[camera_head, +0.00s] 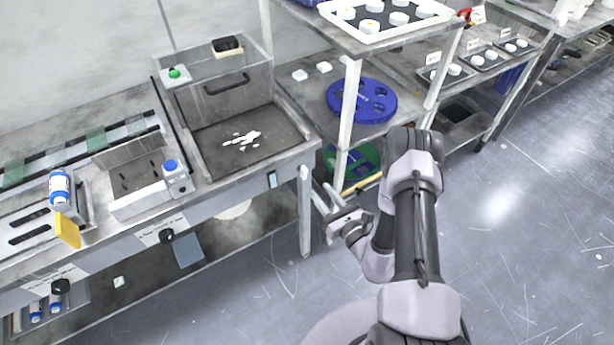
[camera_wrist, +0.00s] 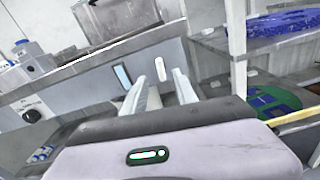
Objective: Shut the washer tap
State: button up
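I cannot tell for certain which part is the washer tap. A black round knob (camera_head: 166,235) sits under a label on the bench front, left of the basin; a black knob (camera_wrist: 33,115) also shows at the left in the wrist view. A second black knob (camera_head: 60,286) is further left. My gripper (camera_head: 331,197) is at the basin's front right corner, beside the bench leg. In the wrist view its two pale fingers (camera_wrist: 168,80) are apart with nothing between them.
The steel basin (camera_head: 205,165) has white patches on its floor and a clear shield behind. The floor (camera_head: 520,220) is open at right.

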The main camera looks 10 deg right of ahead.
aim_at(306, 173)
jog(key=b+x, duration=0.1)
jog(key=x, duration=0.7)
jog(key=shift+w+a, duration=0.1)
jog(key=shift+w, duration=0.3)
jog(key=shift+c, duration=0.4)
grip_shut()
